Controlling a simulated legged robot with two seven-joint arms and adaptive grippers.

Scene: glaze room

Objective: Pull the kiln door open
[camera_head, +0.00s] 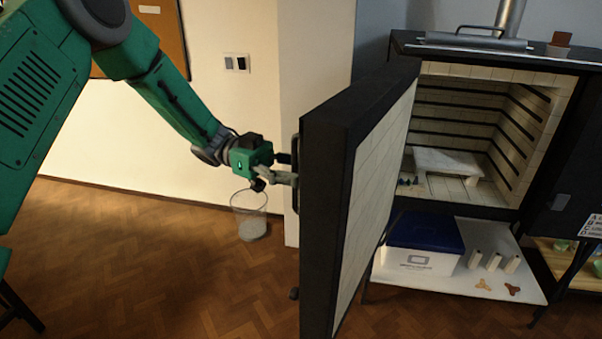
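The kiln door (374,180) is black-edged with a pale brick lining and stands swung wide open toward me. A dark bar handle (296,172) runs upright along its left outer edge. My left gripper (287,178) is at this handle, with its fingers around or against the bar; the small fingers are partly hidden, but they look closed on it. The kiln (450,47) is open behind the door and shows its pale brick chamber (455,122). My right gripper is out of view.
A white shelf (420,183) stands inside the chamber. Below the kiln, a rack (510,290) holds a blue-lidded white box (418,262) and several small pieces. A wire bin (252,222) stands by the wall behind my gripper.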

